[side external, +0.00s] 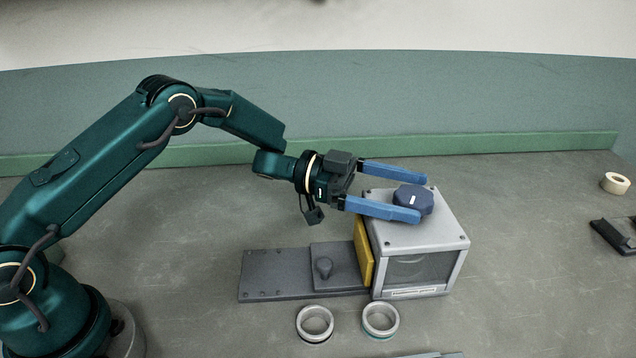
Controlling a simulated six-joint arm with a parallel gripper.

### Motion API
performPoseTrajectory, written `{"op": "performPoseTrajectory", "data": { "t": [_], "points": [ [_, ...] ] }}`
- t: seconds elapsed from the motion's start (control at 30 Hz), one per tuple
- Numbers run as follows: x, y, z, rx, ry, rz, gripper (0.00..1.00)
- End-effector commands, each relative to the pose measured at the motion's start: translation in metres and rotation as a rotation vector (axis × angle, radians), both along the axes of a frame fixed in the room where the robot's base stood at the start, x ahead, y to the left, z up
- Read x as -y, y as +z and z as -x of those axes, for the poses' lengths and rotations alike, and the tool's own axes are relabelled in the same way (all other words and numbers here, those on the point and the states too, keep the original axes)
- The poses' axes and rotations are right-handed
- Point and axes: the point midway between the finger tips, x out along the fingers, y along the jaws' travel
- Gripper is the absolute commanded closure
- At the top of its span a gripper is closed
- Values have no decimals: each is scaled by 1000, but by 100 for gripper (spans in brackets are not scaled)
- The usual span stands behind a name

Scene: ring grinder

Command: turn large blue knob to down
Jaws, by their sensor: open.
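The large blue knob (415,201) is a dark blue, many-sided knob on the top face of the grey grinder box (440,234). A small white mark shows on its top. My gripper (424,198) is open, with its two long blue fingers reaching over the box from the left. One finger lies on the far side of the knob and the other on the near side. The near finger overlaps the knob's lower left edge in the picture. I cannot tell whether either finger touches the knob.
A yellow plate (363,252) is on the box's left side, beside a dark base plate (275,275) with a small peg (323,267). Two grey rings (315,337) (396,320) lie in front. A tape roll (616,183) and dark block (622,237) are far right.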

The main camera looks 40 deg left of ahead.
Motion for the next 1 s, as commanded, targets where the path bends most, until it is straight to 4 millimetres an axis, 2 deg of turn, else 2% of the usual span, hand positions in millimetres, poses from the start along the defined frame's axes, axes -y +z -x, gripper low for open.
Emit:
{"op": "performPoseTrajectory", "data": {
  "t": [0.37,0.6,0.67,1.0],
  "points": [
    [-6,0,2,-1,1,0,1],
    [-29,0,13,-4,58,-1,1],
    [-31,0,14,-3,64,-1,1],
    [5,0,0,2,63,-2,1]
  ]
}}
